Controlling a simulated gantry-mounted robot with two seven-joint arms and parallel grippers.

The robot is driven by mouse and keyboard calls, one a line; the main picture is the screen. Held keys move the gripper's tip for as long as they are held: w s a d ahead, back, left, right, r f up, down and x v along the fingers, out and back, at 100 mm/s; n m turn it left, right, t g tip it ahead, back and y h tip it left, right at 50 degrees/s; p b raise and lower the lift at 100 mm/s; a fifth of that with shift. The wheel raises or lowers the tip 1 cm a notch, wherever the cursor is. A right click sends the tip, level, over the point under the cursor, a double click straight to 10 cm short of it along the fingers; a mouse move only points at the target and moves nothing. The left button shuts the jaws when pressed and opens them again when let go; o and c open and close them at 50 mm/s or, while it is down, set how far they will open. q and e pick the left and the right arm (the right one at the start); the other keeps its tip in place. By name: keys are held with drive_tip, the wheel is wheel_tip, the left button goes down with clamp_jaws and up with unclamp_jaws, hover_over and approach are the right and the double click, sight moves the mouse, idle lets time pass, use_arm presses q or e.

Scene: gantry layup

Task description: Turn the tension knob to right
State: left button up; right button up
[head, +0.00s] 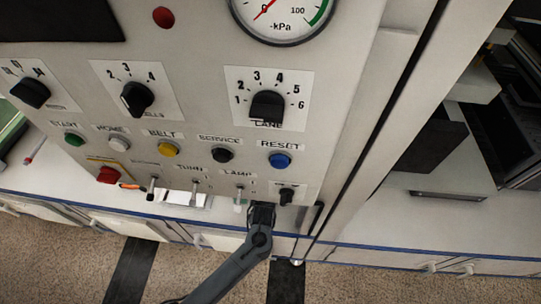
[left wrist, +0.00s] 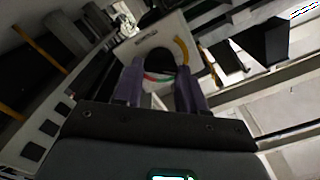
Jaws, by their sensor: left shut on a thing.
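In the left wrist view, a dark round knob (left wrist: 160,64) sits on a pale plate (left wrist: 143,45) with red, green and yellow arcs around it. My left gripper (left wrist: 158,75) has one finger on each side of this knob and is shut on it. The plate's lettering is too small to read, and the knob's pointer is hidden. In the head view, my left gripper (head: 261,211) is at the lower edge of the panel. I cannot make out its fingertips or the gripped knob there. My right gripper is in neither view.
The pale control panel (head: 205,98) carries large black selector knobs, including one (head: 267,106) above LANE. Coloured buttons, such as the blue RESET (head: 280,161), and small toggles sit lower. A small black knob (head: 287,195) is right of my gripper. A gauge (head: 281,17) is above.

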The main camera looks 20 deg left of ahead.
use_arm(q)
drive_tip(key=shift+d+f+m+p, duration=0.1)
drive_tip(key=shift+m+p, duration=1.7)
drive_tip(key=shift+m, duration=1.1)
drive_tip(key=shift+f+m+p, duration=0.1)
drive_tip(key=shift+m+p, duration=1.7)
drive_tip(key=shift+m, duration=1.1)
drive_tip(key=o, duration=1.1)
drive_tip(key=shift+c, duration=0.2)
